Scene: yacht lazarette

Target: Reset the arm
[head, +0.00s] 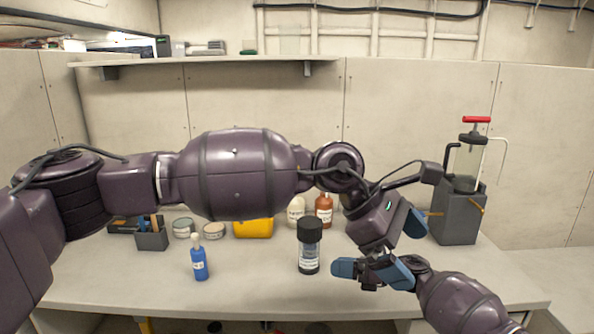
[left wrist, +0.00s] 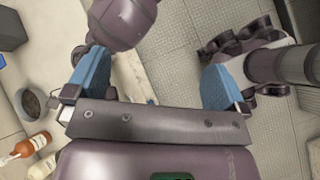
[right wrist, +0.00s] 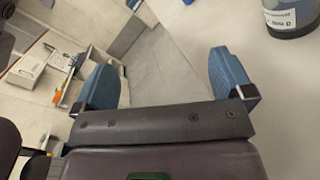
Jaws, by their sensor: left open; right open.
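My left arm (head: 237,175) reaches across the whole head view from the left, above the bench. Its gripper (head: 413,222) is at the right of centre, partly hidden by its own wrist. The left wrist view shows that gripper (left wrist: 157,82) open and empty, with other arm links of mine close beyond its fingers. My right arm (head: 465,300) comes in from the lower right. Its gripper (head: 370,270) is just below the left one and points left, beside the black-capped jar (head: 309,248). The right wrist view shows it (right wrist: 168,82) open and empty.
A blue bottle (head: 200,262), tool holder (head: 151,237), tins (head: 183,228), yellow container (head: 253,228), brown bottle (head: 324,211) and white bottle (head: 296,211) stand on the bench (head: 130,285). A grey pump container (head: 457,215) stands at right. A shelf (head: 250,61) runs behind.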

